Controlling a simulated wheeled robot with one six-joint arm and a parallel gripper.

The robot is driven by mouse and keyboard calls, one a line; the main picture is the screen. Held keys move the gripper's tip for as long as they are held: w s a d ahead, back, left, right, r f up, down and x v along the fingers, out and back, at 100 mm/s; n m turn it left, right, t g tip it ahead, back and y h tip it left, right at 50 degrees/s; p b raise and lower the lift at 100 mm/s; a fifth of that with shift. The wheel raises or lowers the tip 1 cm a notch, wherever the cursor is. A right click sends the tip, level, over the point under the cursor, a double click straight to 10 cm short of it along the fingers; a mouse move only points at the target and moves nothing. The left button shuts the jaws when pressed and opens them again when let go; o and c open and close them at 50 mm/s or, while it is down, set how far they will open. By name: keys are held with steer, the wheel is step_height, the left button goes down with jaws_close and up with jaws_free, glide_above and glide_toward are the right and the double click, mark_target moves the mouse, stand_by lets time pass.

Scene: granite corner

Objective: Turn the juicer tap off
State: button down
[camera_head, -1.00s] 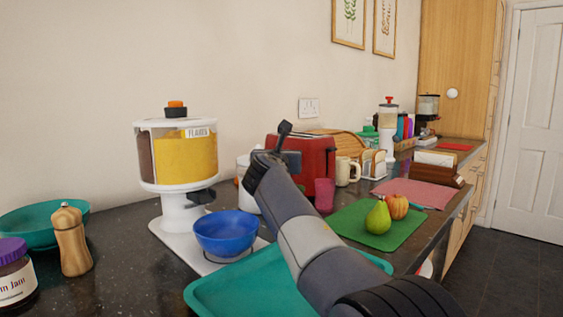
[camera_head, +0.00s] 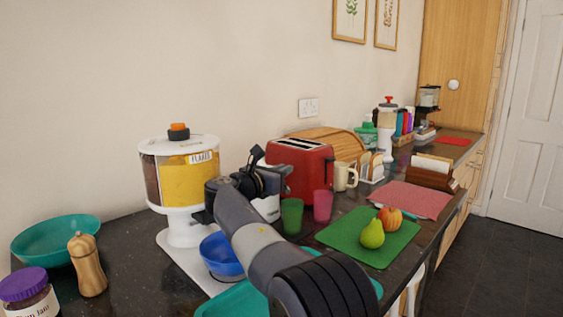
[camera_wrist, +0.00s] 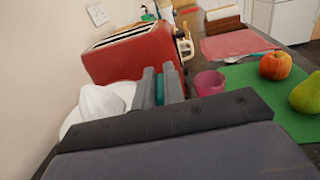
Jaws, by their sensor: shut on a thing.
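The white juicer, with its ridged cone (camera_wrist: 101,103), stands at the left of the wrist view. In the head view only part of its white body (camera_head: 268,208) shows behind my arm. My gripper (camera_head: 282,172) is beside the juicer; its two grey fingers also show in the wrist view (camera_wrist: 160,88), close together. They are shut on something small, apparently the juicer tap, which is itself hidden. A strip of green shows between the fingers. A green cup (camera_head: 291,215) stands just right of the juicer, below the gripper.
A red toaster (camera_head: 302,165) stands right behind the gripper. A pink cup (camera_head: 322,206) is close on the right, by a green mat (camera_head: 350,240) with a pear and an apple. A flakes dispenser (camera_head: 180,170) and blue bowl (camera_head: 219,255) are left of my arm.

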steer(key=shift+f, duration=0.2)
stand_by(0.3)
steer(key=c, duration=1.5)
jaws_free()
steer(key=shift+r, duration=0.1)
steer(key=p+v, duration=0.1)
steer(key=v, duration=1)
steer(key=shift+w, duration=0.15)
steer(key=x, duration=1)
steer(key=shift+w+d+b, duration=0.2)
steer(key=shift+d+b, duration=0.05)
steer(key=shift+b, duration=0.1)
steer(key=shift+w+d, duration=0.1)
steer(key=shift+b, duration=0.35)
